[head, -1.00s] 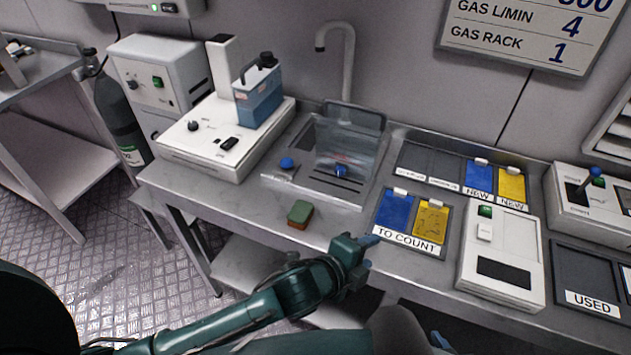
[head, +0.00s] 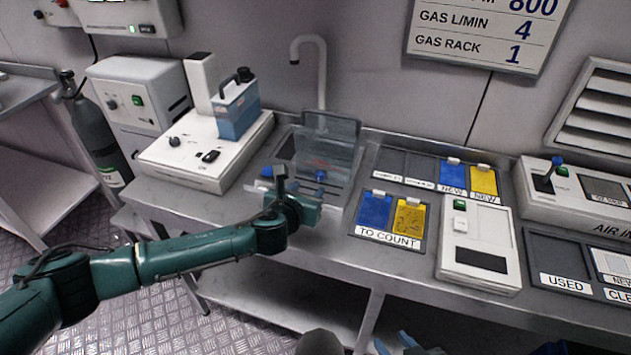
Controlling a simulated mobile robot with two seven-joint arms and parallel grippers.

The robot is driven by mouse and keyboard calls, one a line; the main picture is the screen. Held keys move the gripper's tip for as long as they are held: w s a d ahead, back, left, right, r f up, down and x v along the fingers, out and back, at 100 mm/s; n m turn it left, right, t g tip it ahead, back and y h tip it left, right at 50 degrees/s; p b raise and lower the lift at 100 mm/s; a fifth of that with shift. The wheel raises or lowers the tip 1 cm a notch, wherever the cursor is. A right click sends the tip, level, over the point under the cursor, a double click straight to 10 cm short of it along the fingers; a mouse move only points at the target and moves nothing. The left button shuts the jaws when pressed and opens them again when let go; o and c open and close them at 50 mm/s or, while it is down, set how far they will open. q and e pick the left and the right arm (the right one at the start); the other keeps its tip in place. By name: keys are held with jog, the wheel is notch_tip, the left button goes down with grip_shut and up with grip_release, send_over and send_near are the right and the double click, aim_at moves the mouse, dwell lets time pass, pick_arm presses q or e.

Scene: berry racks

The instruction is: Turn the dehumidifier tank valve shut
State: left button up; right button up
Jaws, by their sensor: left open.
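A clear tank (head: 335,150) stands in the sink at the back of the bench. A blue knob (head: 320,176) shows low on its front; I take it for the valve, though its setting is too small to read. Another blue knob (head: 266,172) sits at the sink's left. My left gripper (head: 297,190) is open and empty, just in front of the sink and below the tank's knob, apart from it in the picture.
A white machine (head: 160,155) with a blue box (head: 238,108) stands left of the sink. A tap (head: 321,75) rises behind it. The "TO COUNT" tray (head: 391,238) and a white device (head: 470,268) lie to the right. The green sponge is hidden.

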aim_at(319, 178)
pick_arm(q)
jog(key=b+x, duration=0.1)
jog(key=x, duration=0.7)
jog(key=shift+b, duration=0.35)
jog(key=shift+c, duration=0.2)
jog(key=shift+f, duration=0.1)
grip_shut()
